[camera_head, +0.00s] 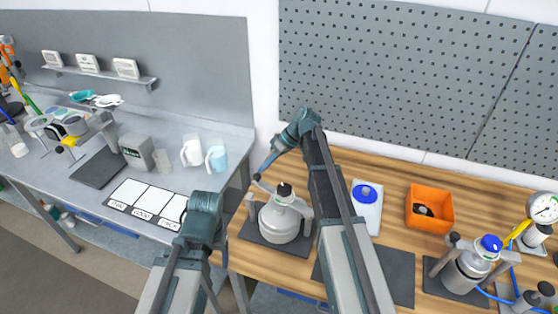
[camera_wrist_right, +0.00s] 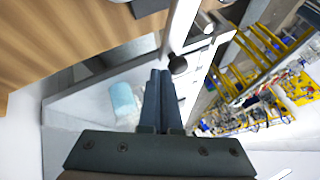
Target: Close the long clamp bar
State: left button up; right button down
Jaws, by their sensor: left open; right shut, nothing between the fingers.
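A silver drum (camera_head: 279,221) with a black cap sits on a dark mat, with grey clamp parts at its sides. A light metal bar (camera_wrist_right: 181,24) with a dark round knob (camera_wrist_right: 178,64) shows in the right wrist view; I take it for the long clamp bar. My right gripper (camera_head: 262,171) is shut and empty above the drum's back left side. Its fingertips (camera_wrist_right: 160,73) appear close beside the knob; whether they touch I cannot tell. My left gripper (camera_head: 208,212) is over the table's left edge, away from the drum; its fingers are hard to make out.
Right of my right arm are a white board with a blue disc (camera_head: 366,192), an orange bin (camera_head: 430,208), and a second drum (camera_head: 471,265) with a blue cap. A grey bench (camera_head: 222,133) with jugs and labelled white cards is at left. My right forearm crosses the wooden table.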

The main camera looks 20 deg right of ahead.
jog(key=s+a, duration=0.4)
jog(key=a, duration=0.1)
jog(key=shift+a+n+g, duration=0.3)
jog(key=shift+n, duration=0.1)
dwell(0.4)
